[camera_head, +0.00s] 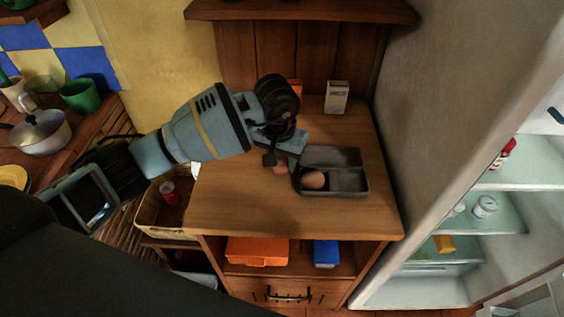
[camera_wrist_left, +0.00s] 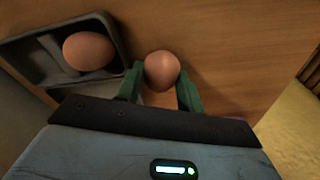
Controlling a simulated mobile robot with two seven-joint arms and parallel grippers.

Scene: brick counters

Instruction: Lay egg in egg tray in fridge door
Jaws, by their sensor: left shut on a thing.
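My left gripper (camera_head: 278,160) reaches over the wooden counter from the left. In the left wrist view its green fingers (camera_wrist_left: 160,88) are shut on a brown egg (camera_wrist_left: 162,70). This held egg is just beside the dark grey tray (camera_head: 350,187), outside its rim; I cannot tell whether it touches the counter. A second brown egg (camera_head: 313,180) lies in the tray and also shows in the left wrist view (camera_wrist_left: 89,51). The fridge (camera_head: 510,178) stands at the right with its interior showing. I cannot make out an egg tray in its door. My right gripper is not in view.
A white carton (camera_head: 337,97) stands at the back of the counter (camera_head: 235,208). The counter's front left is clear. Below are an orange box (camera_head: 257,251) and a blue box (camera_head: 326,254). The fridge's grey side wall (camera_head: 455,95) rises right of the counter.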

